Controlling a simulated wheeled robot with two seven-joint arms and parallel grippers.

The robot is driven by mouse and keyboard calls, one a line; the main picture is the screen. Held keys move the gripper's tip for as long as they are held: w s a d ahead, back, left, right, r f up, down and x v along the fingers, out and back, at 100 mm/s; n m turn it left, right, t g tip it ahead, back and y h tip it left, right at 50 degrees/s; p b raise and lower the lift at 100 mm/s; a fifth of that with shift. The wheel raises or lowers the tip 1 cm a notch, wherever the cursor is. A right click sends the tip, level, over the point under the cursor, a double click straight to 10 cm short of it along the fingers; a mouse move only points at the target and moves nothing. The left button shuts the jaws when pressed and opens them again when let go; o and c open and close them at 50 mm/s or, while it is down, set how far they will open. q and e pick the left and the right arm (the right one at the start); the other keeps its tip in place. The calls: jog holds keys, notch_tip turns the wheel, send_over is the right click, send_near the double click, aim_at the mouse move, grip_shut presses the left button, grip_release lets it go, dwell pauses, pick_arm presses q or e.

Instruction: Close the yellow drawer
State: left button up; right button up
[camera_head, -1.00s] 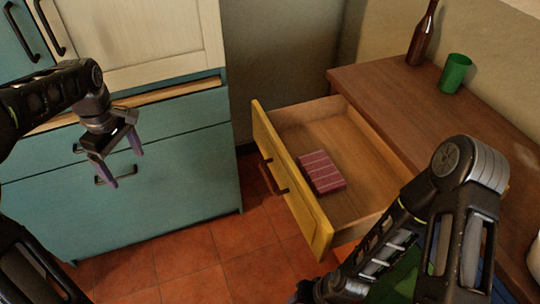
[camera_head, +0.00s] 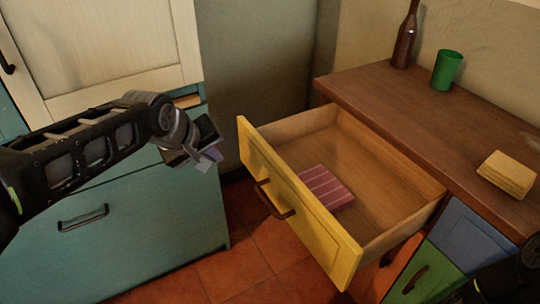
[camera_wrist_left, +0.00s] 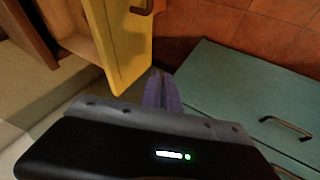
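The yellow drawer (camera_head: 297,207) is pulled well out of the brown wooden cabinet (camera_head: 425,110), with a dark handle (camera_head: 272,200) on its front. Inside lies a pink striped block (camera_head: 326,188). My left gripper (camera_head: 208,160) is left of the drawer front, in the air and apart from it. In the left wrist view, its purple fingers (camera_wrist_left: 163,92) look close together with nothing between them, and the yellow front (camera_wrist_left: 128,50) shows just beyond them. Only a dark part of my right arm shows at the lower right corner; its gripper is out of view.
A teal cabinet (camera_head: 150,225) with cream doors stands at the left. On the brown top are a bottle (camera_head: 405,40), a green cup (camera_head: 446,70) and a yellow sponge-like block (camera_head: 507,174). Green (camera_head: 425,272) and blue (camera_head: 470,240) drawer fronts are below. Red floor tiles (camera_head: 240,265) lie between the cabinets.

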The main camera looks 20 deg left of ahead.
aim_at(249, 160)
pick_arm(q)
jog(key=shift+w+r+m, duration=0.25)
jog(key=shift+w+m, duration=0.05)
jog(key=shift+w, duration=0.1)
grip_shut()
